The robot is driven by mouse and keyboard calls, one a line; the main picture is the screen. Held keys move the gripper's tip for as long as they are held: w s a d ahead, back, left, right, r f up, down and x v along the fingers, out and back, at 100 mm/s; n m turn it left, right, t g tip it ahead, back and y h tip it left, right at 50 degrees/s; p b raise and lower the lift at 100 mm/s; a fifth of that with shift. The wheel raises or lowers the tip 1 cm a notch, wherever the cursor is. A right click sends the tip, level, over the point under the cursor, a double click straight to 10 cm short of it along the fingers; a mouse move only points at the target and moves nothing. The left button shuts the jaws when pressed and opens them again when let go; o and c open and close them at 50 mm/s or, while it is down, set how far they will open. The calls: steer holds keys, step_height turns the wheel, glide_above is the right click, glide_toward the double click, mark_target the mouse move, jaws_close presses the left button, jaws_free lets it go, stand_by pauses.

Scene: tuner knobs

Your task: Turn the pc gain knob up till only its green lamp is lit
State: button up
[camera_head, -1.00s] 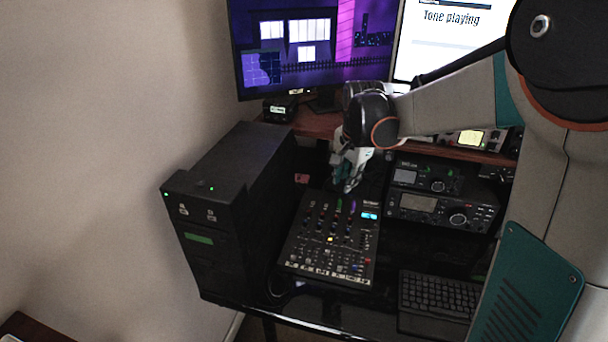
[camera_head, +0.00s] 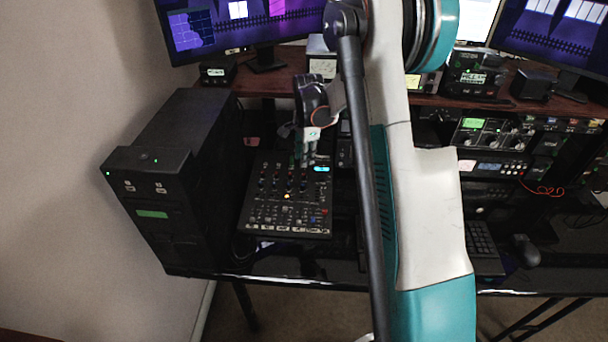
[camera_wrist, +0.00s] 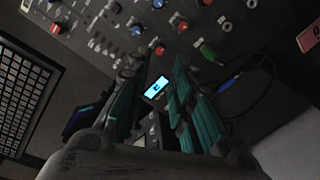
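The black mixer (camera_head: 262,222) lies on the desk beside the dark computer tower, with rows of coloured knobs, a lit blue display (camera_head: 321,169) and an orange lit lamp (camera_head: 287,196). My gripper (camera_head: 305,163) is over its back edge, left of the display, fingers pointing down. In the wrist view my gripper (camera_wrist: 155,66) has its teal fingers apart with nothing between them. I cannot read which knob is pc gain, nor tell whether a green lamp is lit.
The computer tower (camera_head: 185,150) stands close on the left. Radios (camera_head: 490,132) and a keyboard (camera_head: 482,245) are to the right, partly behind my arm. Monitors (camera_head: 240,25) stand at the back.

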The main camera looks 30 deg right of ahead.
mark_target(304, 174)
steer(key=f, duration=0.2)
steer(key=f+b, duration=0.1)
steer(key=f, duration=0.2)
steer(key=f+b, duration=0.1)
steer(key=f, duration=0.2)
steer(key=shift+w+f, duration=0.1)
steer(key=shift+w, duration=0.25)
jaws_close()
